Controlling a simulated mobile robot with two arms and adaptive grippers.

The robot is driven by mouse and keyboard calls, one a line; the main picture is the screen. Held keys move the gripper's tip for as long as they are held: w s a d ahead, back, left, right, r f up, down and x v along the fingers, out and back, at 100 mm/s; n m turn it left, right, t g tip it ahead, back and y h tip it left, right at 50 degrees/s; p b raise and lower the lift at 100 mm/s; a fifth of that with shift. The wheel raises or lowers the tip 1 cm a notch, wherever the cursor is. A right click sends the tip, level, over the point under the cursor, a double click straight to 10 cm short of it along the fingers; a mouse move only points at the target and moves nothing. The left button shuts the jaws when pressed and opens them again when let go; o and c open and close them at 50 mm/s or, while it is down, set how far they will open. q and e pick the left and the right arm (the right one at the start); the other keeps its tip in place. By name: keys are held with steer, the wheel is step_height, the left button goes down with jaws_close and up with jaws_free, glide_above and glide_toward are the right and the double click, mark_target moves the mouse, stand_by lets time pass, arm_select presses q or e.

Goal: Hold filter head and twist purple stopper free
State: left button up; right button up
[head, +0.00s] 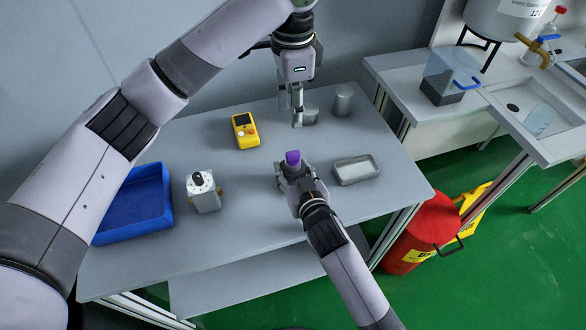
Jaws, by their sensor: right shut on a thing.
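The purple stopper (293,157) sits upright on top of a small grey body, which I take for the filter head (294,169), above the middle of the grey table. My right gripper (292,176) comes in from the lower right and is shut on this body, just below the stopper. The fingers hide most of the body. My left gripper (297,117) points down behind the stopper, apart from it and nearer the wall. Its fingers overlap from this angle, so the gap between them is unclear.
Two grey cylinders (343,100) stand behind, one beside my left gripper. A yellow meter (245,131), a white device (204,192), a blue bin (134,206) and a shallow grey tray (357,170) surround the work area. The table's front (235,240) is clear. A red drum (420,230) stands right.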

steer(key=shift+f, duration=0.1)
steer(key=o, duration=1.5)
steer(key=shift+c, duration=0.2)
steer(key=shift+s, duration=0.1)
steer(key=v, duration=1.2)
